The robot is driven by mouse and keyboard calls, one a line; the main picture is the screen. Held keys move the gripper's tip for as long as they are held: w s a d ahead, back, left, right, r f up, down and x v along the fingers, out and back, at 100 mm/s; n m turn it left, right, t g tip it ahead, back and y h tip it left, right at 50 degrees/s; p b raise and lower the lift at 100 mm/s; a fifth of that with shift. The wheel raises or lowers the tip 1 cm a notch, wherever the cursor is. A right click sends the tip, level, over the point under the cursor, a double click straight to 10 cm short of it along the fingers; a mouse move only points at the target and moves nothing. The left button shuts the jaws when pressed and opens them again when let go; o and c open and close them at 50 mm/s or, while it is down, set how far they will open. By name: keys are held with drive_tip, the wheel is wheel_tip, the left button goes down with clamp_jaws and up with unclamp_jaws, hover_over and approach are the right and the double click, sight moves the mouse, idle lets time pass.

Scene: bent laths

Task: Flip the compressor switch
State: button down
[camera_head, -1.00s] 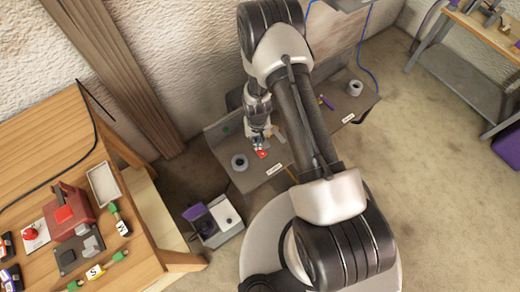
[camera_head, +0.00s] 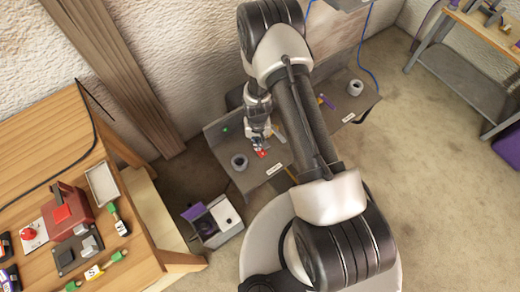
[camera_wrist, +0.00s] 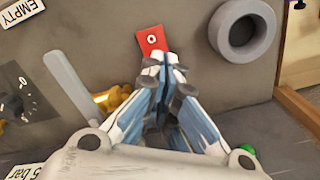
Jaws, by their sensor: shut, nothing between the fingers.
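The compressor switch appears as a small red rocker with a white round mark (camera_wrist: 151,42) on the grey panel in the wrist view. It also shows as a red spot in the head view (camera_head: 262,154). My gripper (camera_wrist: 165,62) is shut and empty, with its fingertips right at the lower edge of the red switch. Whether the tips touch it cannot be told. In the head view my gripper (camera_head: 259,146) is over the grey bench, beside the red spot. The fingers cover the panel just below the switch in the wrist view.
A grey ring (camera_wrist: 212,32) stands right of the switch. A grey lever (camera_wrist: 72,84), a brass fitting (camera_wrist: 108,101) and a dark dial (camera_wrist: 22,95) lie to the left. An EMPTY label (camera_wrist: 20,12) is at upper left. A wooden table (camera_head: 60,130) stands left in the head view.

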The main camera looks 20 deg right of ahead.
drive_tip(key=shift+f+b, duration=0.6)
drive_tip(key=shift+f, duration=0.15)
drive_tip(key=shift+r, duration=0.1)
drive_tip(key=shift+r+p, duration=2.3)
drive_tip(key=shift+r, duration=1.15)
